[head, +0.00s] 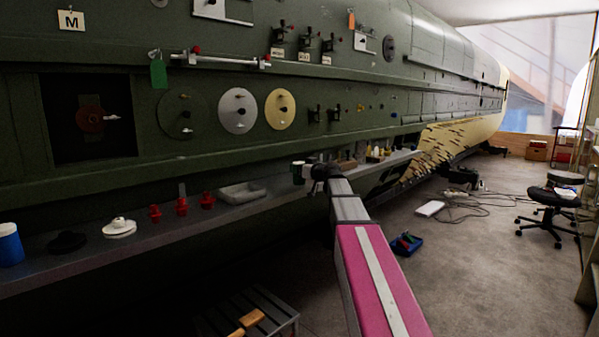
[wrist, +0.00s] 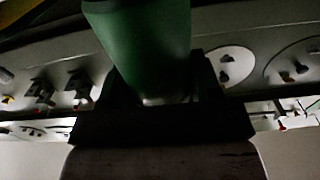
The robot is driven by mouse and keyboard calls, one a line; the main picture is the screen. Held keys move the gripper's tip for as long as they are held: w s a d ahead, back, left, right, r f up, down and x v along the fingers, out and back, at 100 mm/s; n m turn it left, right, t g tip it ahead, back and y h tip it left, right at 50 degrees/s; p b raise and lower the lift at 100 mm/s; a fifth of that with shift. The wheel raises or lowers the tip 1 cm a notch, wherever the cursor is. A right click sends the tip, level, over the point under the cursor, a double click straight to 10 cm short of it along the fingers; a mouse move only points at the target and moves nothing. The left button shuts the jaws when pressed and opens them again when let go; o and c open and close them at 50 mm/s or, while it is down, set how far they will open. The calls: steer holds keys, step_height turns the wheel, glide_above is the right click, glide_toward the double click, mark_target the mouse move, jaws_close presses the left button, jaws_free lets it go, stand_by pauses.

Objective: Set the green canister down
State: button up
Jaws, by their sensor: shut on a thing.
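The green canister (wrist: 140,45) fills the top middle of the wrist view, between the two dark fingers of my gripper (wrist: 158,85). My gripper is shut on it. In the head view my gripper (head: 308,172) is at the far end of my arm, close to the fuselage side and around the height of the long grey ledge (head: 100,252). A small pale-topped part of the canister (head: 298,174) shows at its left. I cannot tell whether the canister touches the ledge.
A grey tray (head: 242,192), several red fittings (head: 181,206), a white disc part (head: 119,228), a black disc (head: 66,242) and a blue cup (head: 10,244) stand on the ledge. Small items (head: 375,153) stand right of my gripper. A step stool (head: 247,315) is below.

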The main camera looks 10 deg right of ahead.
steer(key=shift+f, duration=0.65)
steer(key=o, duration=1)
steer(key=shift+f, duration=0.1)
steer(key=v, duration=1.2)
